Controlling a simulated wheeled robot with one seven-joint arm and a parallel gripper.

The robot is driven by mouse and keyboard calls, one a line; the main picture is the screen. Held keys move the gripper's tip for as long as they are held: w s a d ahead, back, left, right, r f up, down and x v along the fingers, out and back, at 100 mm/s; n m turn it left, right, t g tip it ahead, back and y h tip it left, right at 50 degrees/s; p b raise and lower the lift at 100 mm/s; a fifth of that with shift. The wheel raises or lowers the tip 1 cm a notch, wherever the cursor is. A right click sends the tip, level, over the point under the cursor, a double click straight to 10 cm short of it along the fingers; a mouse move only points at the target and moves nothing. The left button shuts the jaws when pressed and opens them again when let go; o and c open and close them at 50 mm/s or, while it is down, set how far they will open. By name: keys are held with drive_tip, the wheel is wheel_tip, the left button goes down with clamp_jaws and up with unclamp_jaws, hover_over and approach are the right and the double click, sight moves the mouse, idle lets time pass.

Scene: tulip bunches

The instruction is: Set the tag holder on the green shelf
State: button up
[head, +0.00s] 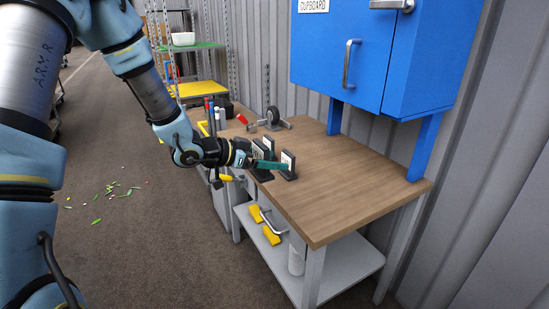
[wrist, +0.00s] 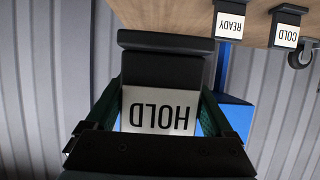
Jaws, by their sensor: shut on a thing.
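My gripper (wrist: 160,110) is shut on a black tag holder (wrist: 165,72) with a white face reading HOLD. Its two green fingers press the holder's sides, and the lettering is upside down in the wrist view. In the head view my gripper (head: 268,166) is among dark tag holders over the bench's left edge; I cannot tell there which one is held. The green shelf (head: 205,45) is at the back left of the head view, with a white bowl (head: 183,39) on it.
Holders marked READY (wrist: 231,22) and COLD (wrist: 287,27) stand on the wooden bench (head: 340,190). A caster (head: 272,117) stands behind. A yellow shelf (head: 203,90) lies below the green one. A blue cupboard (head: 350,45) overhangs the bench at right.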

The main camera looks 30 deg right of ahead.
sight(259, 170)
drive_tip(key=shift+w+a+p, duration=0.15)
drive_tip(key=shift+a+p, duration=0.35)
drive_tip(key=shift+a, duration=1.75)
drive_tip(key=shift+w+a+p, duration=0.1)
drive_tip(key=shift+a+p, duration=0.4)
drive_tip(key=shift+a, duration=1.75)
drive_tip(key=shift+w+a+p, duration=0.2)
drive_tip(key=shift+a+p, duration=0.5)
drive_tip(key=shift+a, duration=2.25)
